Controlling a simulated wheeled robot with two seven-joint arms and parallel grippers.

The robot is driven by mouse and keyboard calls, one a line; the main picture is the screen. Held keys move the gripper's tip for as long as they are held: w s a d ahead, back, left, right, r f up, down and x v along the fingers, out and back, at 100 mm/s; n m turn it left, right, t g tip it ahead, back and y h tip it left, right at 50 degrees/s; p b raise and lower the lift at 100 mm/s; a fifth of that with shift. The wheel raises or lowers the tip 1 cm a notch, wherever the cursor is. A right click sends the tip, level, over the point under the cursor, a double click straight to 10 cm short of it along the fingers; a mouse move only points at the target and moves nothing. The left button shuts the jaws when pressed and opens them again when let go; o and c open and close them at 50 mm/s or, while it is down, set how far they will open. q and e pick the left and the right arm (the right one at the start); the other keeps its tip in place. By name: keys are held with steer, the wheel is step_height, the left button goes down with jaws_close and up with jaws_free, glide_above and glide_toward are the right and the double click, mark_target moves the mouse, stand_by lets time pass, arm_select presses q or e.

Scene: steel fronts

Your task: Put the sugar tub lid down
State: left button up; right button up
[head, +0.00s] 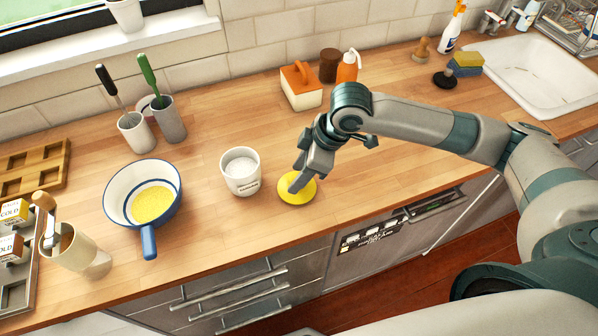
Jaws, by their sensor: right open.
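The yellow round lid (298,193) lies on the wooden counter, just right of the white tub. The white tub (242,184) stands upright and uncovered, with white contents showing inside. My right gripper (297,184) points down at the lid from above, and its fingertips overlap the lid in the picture. It is open; I cannot tell whether the fingers touch the lid. My left gripper is not in view.
A white pan (117,196) with yellow contents stands left of the tub, its blue handle toward the counter's front edge. A white box with an orange top (301,92) stands behind. The counter (390,180) right of the lid is clear.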

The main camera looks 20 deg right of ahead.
steer(key=b+v, duration=0.2)
steer(key=v, duration=1)
